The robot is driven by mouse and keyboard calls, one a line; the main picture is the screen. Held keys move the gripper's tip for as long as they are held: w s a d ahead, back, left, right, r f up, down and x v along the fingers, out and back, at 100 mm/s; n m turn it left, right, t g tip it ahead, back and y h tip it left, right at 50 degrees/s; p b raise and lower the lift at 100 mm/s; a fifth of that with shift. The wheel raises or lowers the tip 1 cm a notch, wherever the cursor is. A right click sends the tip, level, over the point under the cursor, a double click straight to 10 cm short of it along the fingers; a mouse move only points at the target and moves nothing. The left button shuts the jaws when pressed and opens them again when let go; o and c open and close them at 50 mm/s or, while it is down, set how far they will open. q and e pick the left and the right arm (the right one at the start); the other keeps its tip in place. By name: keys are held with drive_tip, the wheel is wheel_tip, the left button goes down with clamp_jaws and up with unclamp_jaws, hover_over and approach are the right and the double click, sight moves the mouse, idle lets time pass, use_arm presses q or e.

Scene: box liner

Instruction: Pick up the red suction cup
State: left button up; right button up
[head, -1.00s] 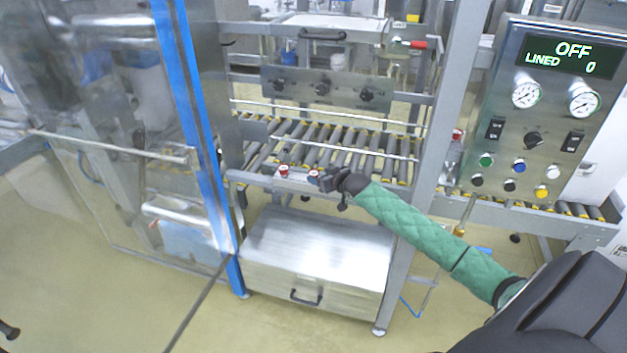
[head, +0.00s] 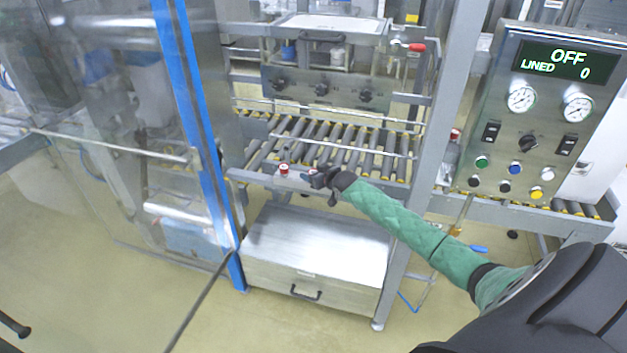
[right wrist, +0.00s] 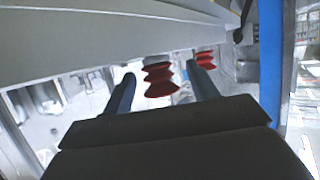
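Two red bellows suction cups sit on the rail in front of the roller conveyor. The left cup (head: 283,169) shows in the head view; the other is mostly hidden by my right gripper (head: 314,178). In the right wrist view, the nearer red suction cup (right wrist: 160,80) hangs between the two fingers of my right gripper (right wrist: 162,88). A gap shows on each side of it, so the gripper is open around it and not closed on it. The farther cup (right wrist: 205,58) shows beyond the right finger. My left gripper is not in view.
The roller conveyor (head: 345,145) runs behind the rail. A steel box (head: 312,250) with a handle stands below. A blue-edged clear door (head: 195,100) is at left. A frame post (head: 437,130) and a control panel (head: 545,125) reading OFF are at right.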

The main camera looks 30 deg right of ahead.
sight(313, 171)
drive_tip(key=c, duration=0.9)
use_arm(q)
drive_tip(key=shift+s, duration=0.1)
